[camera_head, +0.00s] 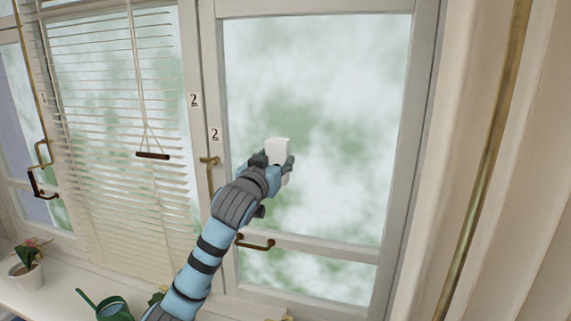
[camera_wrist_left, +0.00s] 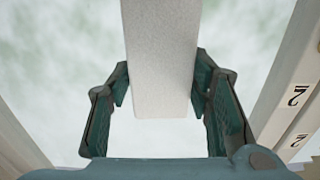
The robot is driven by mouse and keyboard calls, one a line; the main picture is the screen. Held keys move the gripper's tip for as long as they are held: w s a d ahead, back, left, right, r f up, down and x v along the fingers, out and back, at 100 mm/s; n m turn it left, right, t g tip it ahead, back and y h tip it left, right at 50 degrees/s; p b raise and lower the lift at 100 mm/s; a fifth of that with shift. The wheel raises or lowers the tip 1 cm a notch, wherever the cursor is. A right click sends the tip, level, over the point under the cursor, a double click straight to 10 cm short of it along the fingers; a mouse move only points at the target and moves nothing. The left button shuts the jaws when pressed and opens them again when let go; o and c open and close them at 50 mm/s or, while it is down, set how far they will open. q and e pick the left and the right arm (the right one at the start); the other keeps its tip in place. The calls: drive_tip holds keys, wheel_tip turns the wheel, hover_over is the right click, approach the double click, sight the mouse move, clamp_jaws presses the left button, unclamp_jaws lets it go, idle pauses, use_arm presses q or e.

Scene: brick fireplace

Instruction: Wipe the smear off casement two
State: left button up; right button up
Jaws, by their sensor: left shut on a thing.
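Casement two (camera_head: 340,110) is the tall white-framed window in the middle right of the head view, with a "2" label (camera_head: 214,134) on its left stile. Its glass shows cloudy white and green patches; I cannot tell a smear from the blurred view outside. My left gripper (camera_head: 273,162) is in front of the lower left part of this glass, shut on a white block (camera_head: 279,147). In the left wrist view the block (camera_wrist_left: 160,45) sits between both fingers, with pale glass beyond it. I cannot tell whether the block touches the glass. My right gripper is not in view.
A brass handle (camera_head: 210,161) and a lower brass pull (camera_head: 255,243) sit on the casement frame near my left arm. A slatted blind (camera_head: 120,110) with a hanging cord bar (camera_head: 153,155) is to the left. A potted plant (camera_head: 27,272) and green watering can (camera_head: 112,308) stand on the sill.

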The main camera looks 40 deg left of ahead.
use_arm(q)
drive_tip(key=shift+b+v, duration=0.45)
drive_tip(key=shift+v, duration=2.5)
drive_tip(key=shift+f, duration=0.1)
drive_tip(key=v, duration=0.3)
drive_tip(key=shift+w, duration=0.15)
